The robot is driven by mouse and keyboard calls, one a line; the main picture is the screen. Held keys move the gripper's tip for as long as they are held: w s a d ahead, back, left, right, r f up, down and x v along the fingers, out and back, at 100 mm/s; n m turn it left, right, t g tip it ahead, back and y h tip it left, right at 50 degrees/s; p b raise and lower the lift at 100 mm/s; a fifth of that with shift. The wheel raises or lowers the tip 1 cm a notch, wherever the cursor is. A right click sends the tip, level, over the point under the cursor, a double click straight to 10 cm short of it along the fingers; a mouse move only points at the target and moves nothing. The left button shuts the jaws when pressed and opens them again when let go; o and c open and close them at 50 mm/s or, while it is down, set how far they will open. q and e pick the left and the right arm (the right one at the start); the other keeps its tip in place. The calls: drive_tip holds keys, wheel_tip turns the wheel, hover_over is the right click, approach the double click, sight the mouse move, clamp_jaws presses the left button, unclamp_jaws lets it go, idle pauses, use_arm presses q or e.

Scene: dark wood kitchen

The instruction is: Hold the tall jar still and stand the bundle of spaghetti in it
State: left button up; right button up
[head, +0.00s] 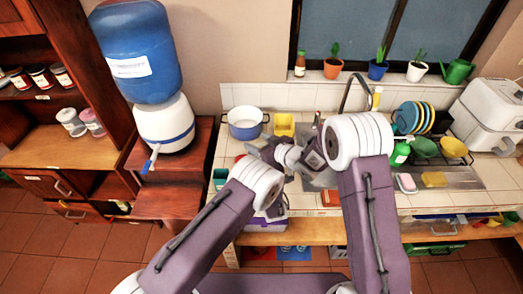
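Both my arms reach forward over the tiled counter (227,200) beside the sink. My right gripper (308,163) is near the middle of the view, low over the counter and partly behind my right arm. My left gripper (264,151) is just left of it, mostly hidden behind my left forearm. The two grippers are close together, and their fingers are too small and covered to tell open from shut. I cannot make out the tall jar or the spaghetti; my arms cover that part of the counter.
A white-blue pot (245,124) and a yellow container (284,124) stand behind the grippers. To the right are a green bottle (400,153), a yellow sponge (434,179), a dish rack with plates (414,117) and bowls. A water dispenser (166,122) stands left. Potted plants line the windowsill.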

use_arm(q)
drive_tip(key=shift+r, duration=0.1)
use_arm(e)
drive_tip(key=v, duration=0.7)
drive_tip(key=shift+s, duration=0.15)
drive_tip(key=shift+d, duration=0.1)
drive_tip(key=shift+r, duration=0.1)
use_arm(q)
drive_tip(key=o, duration=1.6)
